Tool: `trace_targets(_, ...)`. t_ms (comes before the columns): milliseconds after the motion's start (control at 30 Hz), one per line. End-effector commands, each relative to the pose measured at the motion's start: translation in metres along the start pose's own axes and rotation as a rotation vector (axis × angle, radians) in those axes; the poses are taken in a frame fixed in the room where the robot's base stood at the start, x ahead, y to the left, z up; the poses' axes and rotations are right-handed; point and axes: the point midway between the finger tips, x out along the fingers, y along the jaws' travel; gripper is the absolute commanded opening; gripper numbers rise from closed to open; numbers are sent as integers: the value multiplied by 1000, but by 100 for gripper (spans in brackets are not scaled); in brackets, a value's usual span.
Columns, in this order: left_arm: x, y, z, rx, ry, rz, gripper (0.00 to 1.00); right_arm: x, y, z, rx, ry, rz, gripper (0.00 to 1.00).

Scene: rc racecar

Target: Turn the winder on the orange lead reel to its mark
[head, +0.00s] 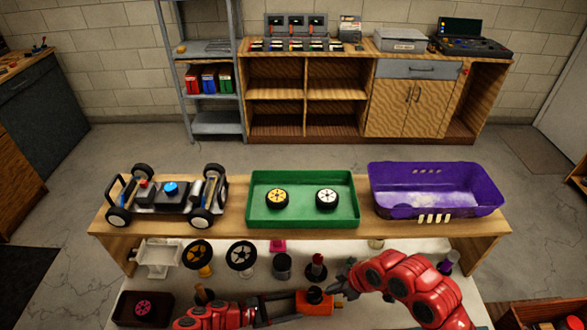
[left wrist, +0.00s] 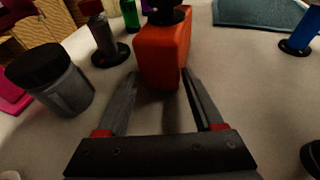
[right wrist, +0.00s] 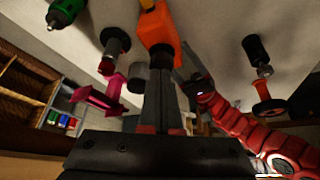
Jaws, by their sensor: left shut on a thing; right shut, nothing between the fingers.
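The orange lead reel (head: 309,306) is a block with a dark winder (head: 314,294) on top, at the bottom centre of the head view. My left gripper (head: 272,309) is shut on the reel from the left. In the left wrist view the reel (left wrist: 163,55) stands between the fingertips, with the black winder (left wrist: 167,15) above. My right gripper (head: 343,283) is shut and empty, close to the reel's right side. In the right wrist view its closed fingers overlap the view of the reel (right wrist: 160,28), so contact cannot be told. I cannot make out the mark.
A grey jar with a black lid (left wrist: 55,78) and a dark spool (left wrist: 108,45) stand near the reel. Behind, a raised shelf holds a car chassis (head: 168,195), a green tray (head: 300,218) with two wheels, and a purple bin (head: 440,208). A dark tray (head: 143,308) lies front left.

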Motion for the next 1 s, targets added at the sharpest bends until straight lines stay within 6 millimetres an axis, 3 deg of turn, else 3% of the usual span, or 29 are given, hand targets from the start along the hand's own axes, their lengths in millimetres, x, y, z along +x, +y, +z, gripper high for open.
trace_targets(200,0,0,0,0,0,0,20,26,-1,14,2,0,-3,0)
trace_targets(400,0,0,0,0,0,0,19,39,0,21,1,2,-1,0)
trace_targets(1000,0,0,0,0,0,0,19,42,0,22,-1,0,0,0)
